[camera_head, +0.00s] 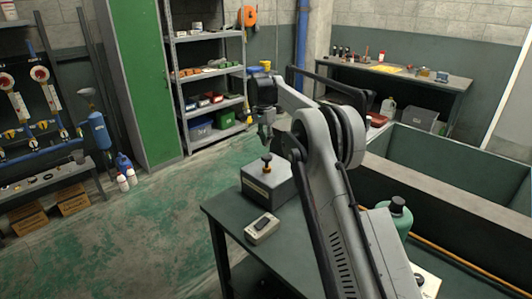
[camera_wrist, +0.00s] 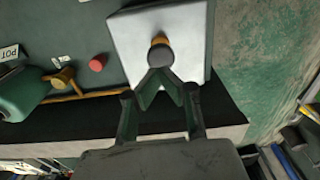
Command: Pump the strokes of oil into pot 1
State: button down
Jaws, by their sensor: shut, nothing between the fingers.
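A grey box (camera_head: 268,186) sits on the bench with a black knob (camera_head: 267,158) on a brass collar upright on its top. In the wrist view the box (camera_wrist: 130,45) is seen from above, and the knob (camera_wrist: 161,56) lies just beyond my fingertips. My gripper (camera_head: 266,140) is above the knob, shut and empty; it also shows in the wrist view (camera_wrist: 160,84). Contact with the knob cannot be told. A green pot (camera_wrist: 22,95) with a brass fitting (camera_wrist: 62,78) stands at the left of the wrist view, near a partly cut-off "POT" label (camera_wrist: 9,53).
A small grey meter (camera_head: 262,228) lies on the bench (camera_head: 228,216) near its front edge. A red cap (camera_wrist: 97,63) lies between pot and box. A green-walled bay (camera_head: 460,160) is at right.

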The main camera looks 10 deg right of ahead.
aim_at(266, 157)
notch_tip(266, 157, up, 6)
jog(key=shift+a+f, duration=0.1)
dwell(0.8)
jog(key=f+p, duration=0.1)
jog(key=f, duration=0.6)
jog(key=f+p, duration=0.1)
jog(key=f, duration=0.3)
jog(key=shift+d+p, duration=0.3)
dwell(0.3)
